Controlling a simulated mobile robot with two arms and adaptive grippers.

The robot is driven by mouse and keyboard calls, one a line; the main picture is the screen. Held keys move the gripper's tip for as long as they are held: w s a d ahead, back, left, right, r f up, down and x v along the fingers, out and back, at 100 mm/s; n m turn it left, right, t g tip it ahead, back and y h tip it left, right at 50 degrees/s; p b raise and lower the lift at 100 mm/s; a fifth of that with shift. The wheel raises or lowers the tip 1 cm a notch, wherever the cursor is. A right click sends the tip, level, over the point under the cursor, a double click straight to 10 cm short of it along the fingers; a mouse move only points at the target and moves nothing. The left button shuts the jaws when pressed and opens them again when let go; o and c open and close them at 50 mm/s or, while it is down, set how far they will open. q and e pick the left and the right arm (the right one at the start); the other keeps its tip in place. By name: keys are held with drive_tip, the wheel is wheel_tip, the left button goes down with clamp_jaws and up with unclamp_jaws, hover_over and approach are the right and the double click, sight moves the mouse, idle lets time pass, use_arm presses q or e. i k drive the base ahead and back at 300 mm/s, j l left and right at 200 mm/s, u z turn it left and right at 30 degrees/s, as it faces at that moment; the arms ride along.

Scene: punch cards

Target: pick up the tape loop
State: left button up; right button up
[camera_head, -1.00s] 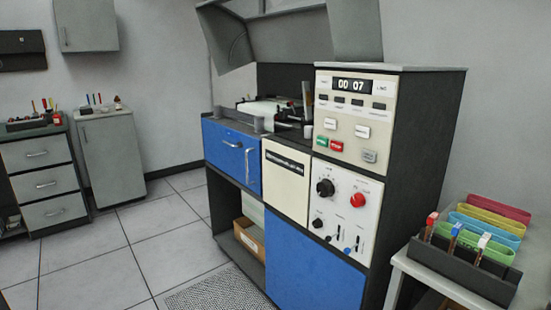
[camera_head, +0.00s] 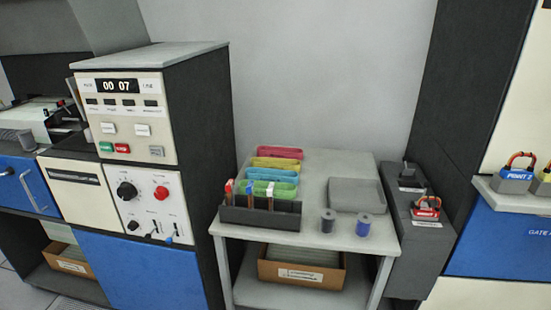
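No thing in view is plainly marked as the tape loop. Several long rounded loop-like pieces lie in a row on the grey side table (camera_head: 318,170): a pink one (camera_head: 279,153), a yellow one (camera_head: 275,163), a light blue one (camera_head: 271,174) and a green one (camera_head: 275,189). I cannot tell which of them, if any, is the tape loop. A dark rack (camera_head: 260,216) with upright colour-topped pieces stands in front of the green one and partly hides it. Neither of my grippers is in view.
A grey tray (camera_head: 357,195), a dark spool (camera_head: 327,221) and a blue spool (camera_head: 363,225) are on the table. A cardboard box (camera_head: 301,268) sits on its lower shelf. A control cabinet (camera_head: 160,185) stands left, a dark grey unit (camera_head: 420,262) right.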

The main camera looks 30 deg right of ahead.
sight(276, 165)
drive_tip(key=z, duration=1.1)
